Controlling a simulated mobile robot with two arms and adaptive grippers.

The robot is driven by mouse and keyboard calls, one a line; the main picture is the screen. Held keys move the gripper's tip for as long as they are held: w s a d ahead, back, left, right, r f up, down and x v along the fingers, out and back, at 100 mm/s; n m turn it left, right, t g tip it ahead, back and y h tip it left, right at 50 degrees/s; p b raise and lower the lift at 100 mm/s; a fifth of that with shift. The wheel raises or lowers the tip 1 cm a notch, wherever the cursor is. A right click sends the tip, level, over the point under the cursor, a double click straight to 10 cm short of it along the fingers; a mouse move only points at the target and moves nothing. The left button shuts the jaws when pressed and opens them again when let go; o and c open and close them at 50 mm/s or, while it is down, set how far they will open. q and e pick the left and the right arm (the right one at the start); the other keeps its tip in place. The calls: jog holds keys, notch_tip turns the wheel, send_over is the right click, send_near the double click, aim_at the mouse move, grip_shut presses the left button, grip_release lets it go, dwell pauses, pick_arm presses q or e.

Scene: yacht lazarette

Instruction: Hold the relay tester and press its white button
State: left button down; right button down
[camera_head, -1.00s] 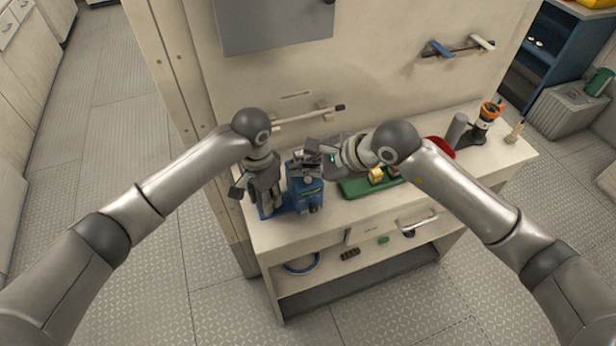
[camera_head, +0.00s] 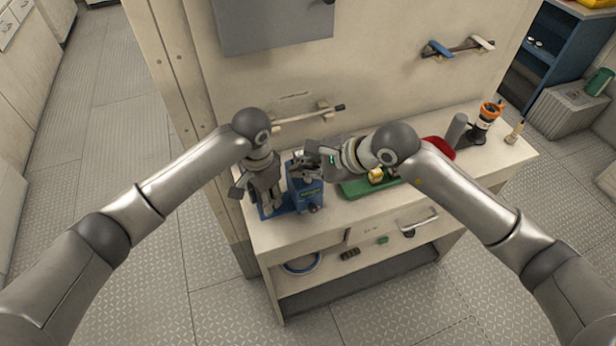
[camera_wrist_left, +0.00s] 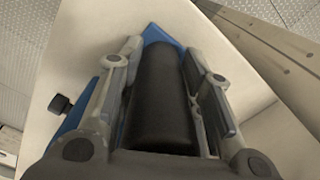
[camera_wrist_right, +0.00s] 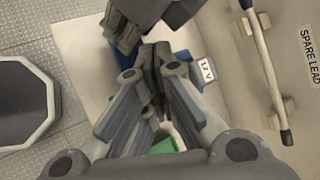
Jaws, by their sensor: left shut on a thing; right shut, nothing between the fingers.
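The relay tester (camera_head: 310,197) is a blue box on a blue base near the left end of the bench. Its black grip (camera_wrist_left: 160,95) fills the left wrist view between the fingers of my left gripper (camera_head: 268,207), which is shut on it. My right gripper (camera_head: 306,166) is shut and empty, with its fingertips just above the top of the blue box. In the right wrist view its closed fingertips (camera_wrist_right: 158,52) hide much of the tester; blue parts show on both sides. The white button cannot be made out, and contact with it cannot be told.
A green tray (camera_head: 352,188) with a yellow block (camera_head: 376,175) lies to the right of the tester, partly under my right arm. A red item (camera_head: 440,148) and an orange-topped device (camera_head: 487,114) stand farther right. A wall-mounted rod (camera_head: 310,115) is behind the tester.

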jog(key=shift+f, duration=0.6)
dwell(0.7)
jog(key=shift+r, duration=0.85)
notch_tip(320, 180, up, 5)
dwell(0.5)
dwell(0.5)
pick_arm(q)
jog(key=c, duration=0.9)
grip_release()
